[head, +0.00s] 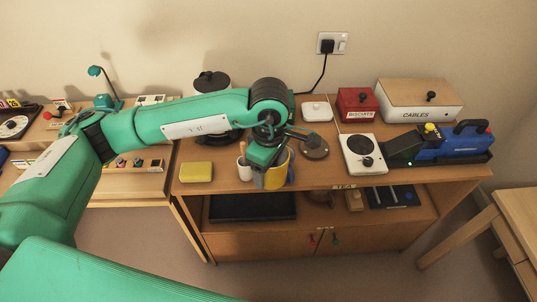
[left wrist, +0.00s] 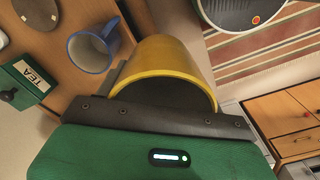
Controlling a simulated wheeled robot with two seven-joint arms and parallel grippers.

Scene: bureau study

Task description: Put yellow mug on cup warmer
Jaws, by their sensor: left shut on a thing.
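The yellow mug (head: 274,179) is in my left gripper (head: 267,158), near the front edge of the wooden sideboard in the head view. The left wrist view shows its yellow rim and dark inside (left wrist: 165,72) close up, with the left gripper (left wrist: 150,108) shut on its wall. I cannot tell whether its base touches the wood. A white unit with a round dark plate (head: 358,146), which looks like the cup warmer, stands to the right, apart from the mug. Its plate looks bare. My right gripper is not in view.
A blue mug (left wrist: 93,48) and a green TEA tin (left wrist: 22,84) are near the held mug. A grey disc (head: 314,148) lies between it and the white unit. A white cup (head: 243,170) and yellow block (head: 196,172) are left; a blue machine (head: 455,142) is right.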

